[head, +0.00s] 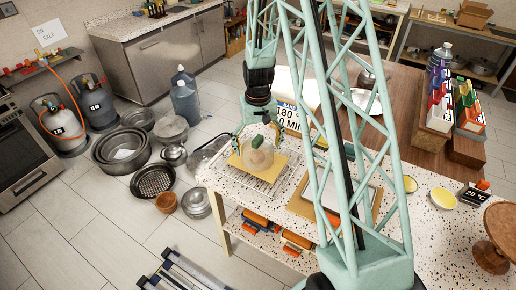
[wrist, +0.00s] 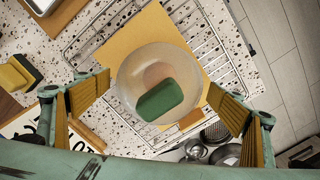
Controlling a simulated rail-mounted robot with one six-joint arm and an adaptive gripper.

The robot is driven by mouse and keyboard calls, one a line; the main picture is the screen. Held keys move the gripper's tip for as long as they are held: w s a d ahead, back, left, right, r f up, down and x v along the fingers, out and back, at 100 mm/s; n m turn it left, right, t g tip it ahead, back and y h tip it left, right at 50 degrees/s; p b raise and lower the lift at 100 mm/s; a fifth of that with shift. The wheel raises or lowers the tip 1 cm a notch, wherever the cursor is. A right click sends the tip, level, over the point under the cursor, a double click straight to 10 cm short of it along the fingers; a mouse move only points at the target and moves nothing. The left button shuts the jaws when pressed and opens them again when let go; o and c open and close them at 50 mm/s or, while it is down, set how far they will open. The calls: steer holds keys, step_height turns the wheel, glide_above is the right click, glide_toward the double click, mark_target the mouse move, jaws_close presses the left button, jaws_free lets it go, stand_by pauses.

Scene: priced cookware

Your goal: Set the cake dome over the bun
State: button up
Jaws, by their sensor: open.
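The clear cake dome (head: 258,155) stands on a yellow board on the worktop; the wrist view shows it from above as a round transparent shell (wrist: 135,65) with a green block-shaped handle (wrist: 160,100) on top. A tan shape that looks like the bun (wrist: 158,73) shows through the dome, partly hidden by the handle. My gripper (wrist: 160,90) is open, its ribbed yellow fingers apart on the left and right of the dome with gaps to it. In the head view my gripper (head: 256,132) is just above and around the dome's top.
The yellow board (wrist: 145,32) lies on a wire rack (wrist: 218,60) on the speckled worktop (head: 225,178). A framed tray (head: 304,208) lies to the right, and a sign (head: 288,116) stands behind. Pots and pans (head: 122,150) are on the floor at left.

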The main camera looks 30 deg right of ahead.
step_height(320, 180, up, 11)
steer(key=shift+f, duration=0.1)
steer(key=shift+r, duration=0.5)
stand_by(0.3)
steer(key=shift+r, duration=0.15)
stand_by(0.5)
steer(key=shift+a+r, duration=0.15)
steer(key=shift+r, duration=0.1)
steer(key=s+a+r+n+t, duration=0.1)
steer(key=s+a+r, duration=0.35)
steer(key=r, duration=0.35)
steer(key=s+a+r, duration=0.3)
steer(key=s+r, duration=0.3)
steer(key=r, duration=0.2)
steer(key=s+a+r+n+t, duration=0.1)
steer(key=s+a+r, duration=0.35)
steer(key=r, duration=0.25)
steer(key=s+a+r, duration=0.2)
steer(key=s, duration=0.6)
steer(key=s+a+r+t, duration=0.1)
steer(key=s+a+r, duration=0.1)
steer(key=s, duration=0.6)
steer(key=s+a+r+n+t, duration=0.1)
steer(key=s+a+r, duration=0.1)
steer(key=s, duration=0.5)
steer(key=shift+s+a+r, duration=0.3)
steer(key=shift+s+r, duration=0.1)
steer(key=shift+r, duration=0.25)
